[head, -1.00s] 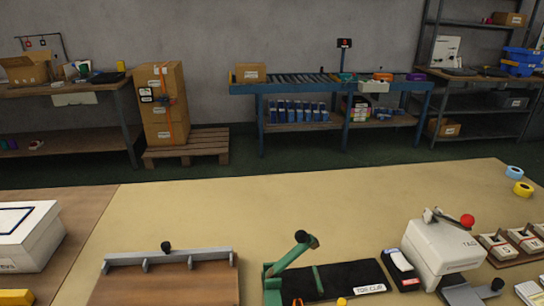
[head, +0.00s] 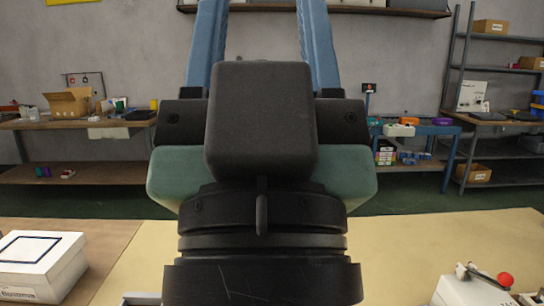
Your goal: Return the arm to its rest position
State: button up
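My gripper (head: 262,28) fills the middle of the head view, seen from behind. It points up and away, with a black wrist, green sides and two blue fingers. The fingers stand wide apart, and the wall and a shelf show between them, with nothing held there. The fingertips run out of the top of the picture. The arm hides the middle of the worktable (head: 420,248) and most of the conveyor bench behind it.
A white box with a dark outline (head: 38,262) stands at the left of the table. A white machine with a red knob (head: 470,290) is at the lower right. Beyond the table are a left bench (head: 80,122) and right shelving (head: 497,95).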

notch_tip(320, 180, up, 16)
jog(key=p, duration=1.5)
jog(key=shift+w+d+r+p, duration=0.15)
jog(key=shift+d+r+p, duration=0.05)
jog(key=shift+r+p, duration=0.1)
